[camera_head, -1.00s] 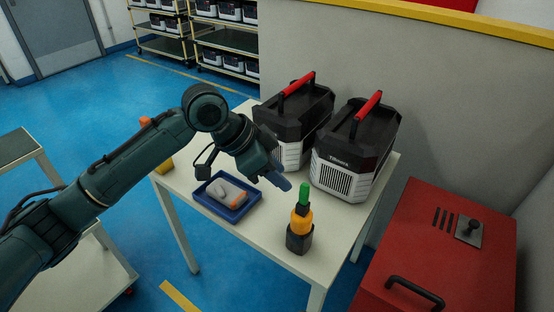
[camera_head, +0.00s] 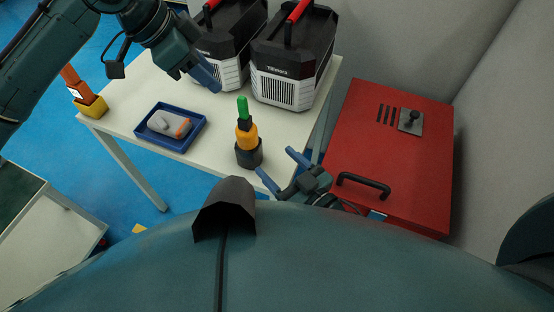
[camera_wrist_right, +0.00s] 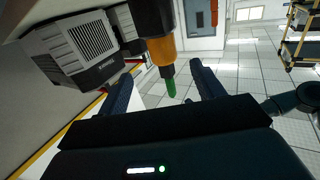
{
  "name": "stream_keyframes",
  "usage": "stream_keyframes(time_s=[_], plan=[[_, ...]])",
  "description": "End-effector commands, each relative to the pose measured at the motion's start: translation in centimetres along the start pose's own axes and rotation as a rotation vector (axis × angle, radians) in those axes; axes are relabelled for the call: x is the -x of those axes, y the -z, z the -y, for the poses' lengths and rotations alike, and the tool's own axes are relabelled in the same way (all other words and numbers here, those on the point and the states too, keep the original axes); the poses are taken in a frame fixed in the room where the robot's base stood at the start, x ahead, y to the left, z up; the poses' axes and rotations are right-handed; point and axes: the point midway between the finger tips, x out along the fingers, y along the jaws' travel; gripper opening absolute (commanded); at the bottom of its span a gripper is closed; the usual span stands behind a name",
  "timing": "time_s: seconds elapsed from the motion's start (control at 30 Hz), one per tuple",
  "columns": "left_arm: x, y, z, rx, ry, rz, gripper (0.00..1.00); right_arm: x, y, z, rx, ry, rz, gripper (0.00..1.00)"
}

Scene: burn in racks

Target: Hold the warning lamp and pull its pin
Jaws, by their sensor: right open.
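The warning lamp (camera_head: 247,139) stands upright near the table's front edge, with a black base, orange body and green top. I cannot make out its pin separately. The lamp also shows upside down in the right wrist view (camera_wrist_right: 163,50), its orange and green parts between the finger tips. My right gripper (camera_head: 281,169) is open and empty, just in front and to the right of the lamp, apparently not touching it. My left gripper (camera_head: 207,80) is above the table, behind and left of the lamp, beside the power units; its finger gap cannot be made out.
The white table (camera_head: 130,100) also holds a blue tray (camera_head: 190,139) with a grey-orange device, a yellow holder (camera_head: 91,108) at the left and two black-white units (camera_head: 291,60) behind. A red cabinet (camera_head: 380,150) stands to the right.

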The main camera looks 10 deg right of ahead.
Motion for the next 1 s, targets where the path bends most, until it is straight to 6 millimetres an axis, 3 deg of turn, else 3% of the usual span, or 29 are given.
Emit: stream_keyframes(time_s=[0.23,0.7,1.0], plan=[[0.0,0.0,0.0,0.0,0.0,0.0,0.36,-2.3,0.5,0.2,-0.004,0.016,-0.03,0.72],[0.0,0.0,0.0,0.0,0.0,0.0,0.36,-11.1,0.7,0.3,-0.003,0.016,-0.027,0.72],[0.0,0.0,0.0,0.0,0.0,0.0,0.36,-13.4,0.7,0.4,-0.005,0.016,-0.025,0.72]])
